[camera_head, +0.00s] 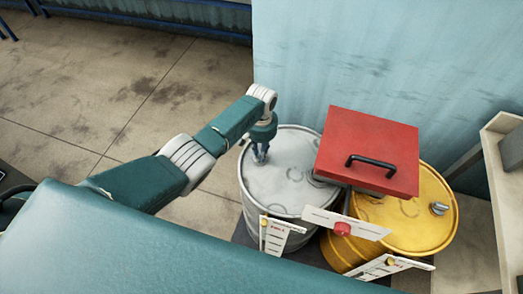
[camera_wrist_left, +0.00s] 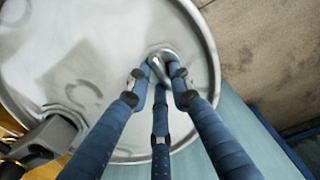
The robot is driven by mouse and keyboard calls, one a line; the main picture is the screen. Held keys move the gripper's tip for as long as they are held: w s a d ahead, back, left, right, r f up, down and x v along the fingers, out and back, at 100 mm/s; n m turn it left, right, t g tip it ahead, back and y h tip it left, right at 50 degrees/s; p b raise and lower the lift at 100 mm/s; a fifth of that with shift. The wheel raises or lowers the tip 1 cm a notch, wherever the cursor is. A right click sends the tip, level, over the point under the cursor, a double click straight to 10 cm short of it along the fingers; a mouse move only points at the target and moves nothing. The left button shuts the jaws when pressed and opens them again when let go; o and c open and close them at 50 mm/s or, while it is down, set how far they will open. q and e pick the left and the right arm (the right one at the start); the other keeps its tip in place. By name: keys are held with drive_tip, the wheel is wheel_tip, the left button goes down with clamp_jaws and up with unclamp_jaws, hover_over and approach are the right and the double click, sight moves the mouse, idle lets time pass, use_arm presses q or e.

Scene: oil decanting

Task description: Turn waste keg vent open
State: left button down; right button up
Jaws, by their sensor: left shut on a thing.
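The grey metal keg (camera_head: 290,190) stands upright, left of a yellow keg (camera_head: 425,225). My left gripper (camera_head: 261,158) reaches down onto the far left part of the grey keg's lid. In the left wrist view, the fingers of this gripper (camera_wrist_left: 158,78) are closed around a small shiny metal vent (camera_wrist_left: 159,63) near the rim of the lid (camera_wrist_left: 95,50). The fingers cover part of the vent, so I cannot tell how far it is turned. A similar metal fitting (camera_head: 439,208) shows on the yellow lid. My right gripper is not in view.
A red box (camera_head: 372,140) with a black handle sits above both kegs' lids, close to the gripper's right. White tags (camera_head: 280,236) stand in front of the kegs. A pale blue wall (camera_head: 400,60) rises behind. The concrete floor at left is clear.

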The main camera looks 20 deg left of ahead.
use_arm(q)
drive_tip(key=shift+w+r, duration=0.1)
idle(0.4)
drive_tip(key=c, duration=1.5)
unclamp_jaws()
drive_tip(key=shift+c, duration=0.2)
wheel_tip(320, 180, up, 12)
